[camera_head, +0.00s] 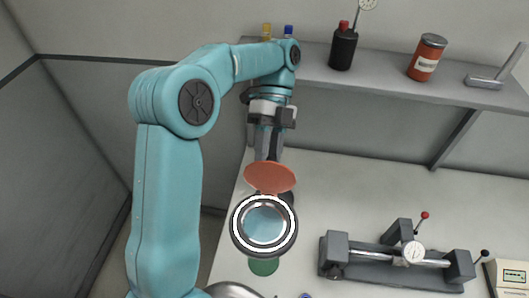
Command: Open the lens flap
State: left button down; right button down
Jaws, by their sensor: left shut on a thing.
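The lens (264,225) is a round glass disc in a dark housing with a white ring, at the bottom centre of the head view. The orange-red lens flap (270,178) is a flat disc at the lens's far edge, standing clear of the glass, so the glass shows. My left gripper (268,158) comes down from above and is shut on the flap at its far edge. The exact contact of the fingertips is partly hidden by the flap. My right gripper is not in view.
A grey bench fixture with a dial and red-tipped lever (398,255) stands to the right on the white bench (350,195). A shelf (390,85) above holds a black bottle (343,48) and a red jar (427,57). A green disc (264,267) lies below the lens.

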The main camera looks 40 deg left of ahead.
pick_arm(q)
jog(key=shift+w+d+f, duration=0.15)
jog(key=shift+w+f, duration=0.2)
jog(key=shift+f, duration=0.2)
jog(key=c, duration=1.2)
grip_release()
jog(key=shift+o, duration=1.3)
jog(key=shift+w+d, duration=0.3)
jog(key=shift+w, duration=0.1)
jog(key=shift+s+a+r, duration=0.1)
jog(key=shift+s+a, duration=0.15)
jog(key=shift+s+r, duration=0.1)
jog(key=shift+d, duration=0.1)
